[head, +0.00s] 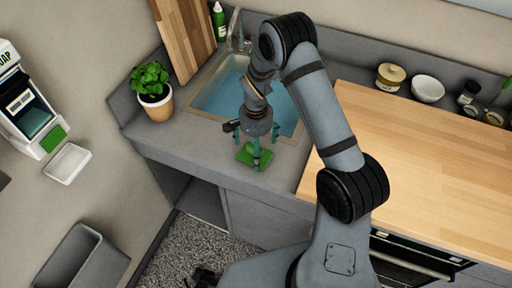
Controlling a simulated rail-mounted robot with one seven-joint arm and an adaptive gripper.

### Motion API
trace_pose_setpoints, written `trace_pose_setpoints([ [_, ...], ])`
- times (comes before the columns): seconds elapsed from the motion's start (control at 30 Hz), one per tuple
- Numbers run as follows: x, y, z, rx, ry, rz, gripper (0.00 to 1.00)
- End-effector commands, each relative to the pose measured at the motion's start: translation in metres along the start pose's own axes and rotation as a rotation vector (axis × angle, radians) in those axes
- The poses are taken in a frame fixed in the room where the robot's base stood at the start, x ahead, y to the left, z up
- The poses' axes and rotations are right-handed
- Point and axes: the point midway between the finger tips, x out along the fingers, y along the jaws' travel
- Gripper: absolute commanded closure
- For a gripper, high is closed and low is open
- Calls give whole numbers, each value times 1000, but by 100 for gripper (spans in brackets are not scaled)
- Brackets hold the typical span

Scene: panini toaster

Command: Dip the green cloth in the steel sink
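The green cloth (246,156) lies on the grey counter, just in front of the steel sink. The steel sink (209,115) holds blue water, and my arm hides part of it. My gripper (255,146) points down over the cloth with its fingers spread apart. One finger reaches down in front of the cloth and hides part of it. I cannot tell whether the fingers touch the cloth.
A potted plant (156,103) stands left of the sink, with a wooden board (184,38) and a green bottle (219,22) behind. A faucet (236,36) rises at the sink's back. The wooden worktop (430,150) at right is mostly clear.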

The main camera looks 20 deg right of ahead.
Motion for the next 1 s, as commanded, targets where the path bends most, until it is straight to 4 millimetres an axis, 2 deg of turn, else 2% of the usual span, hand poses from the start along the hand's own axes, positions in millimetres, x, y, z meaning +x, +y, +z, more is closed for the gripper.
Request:
trace_pose_setpoints([
  [0.17,0,0,0,0,0,0,4],
  [0.97,0,0,0,0,0,0,51],
  [1.0,0,0,0,0,0,0,25],
])
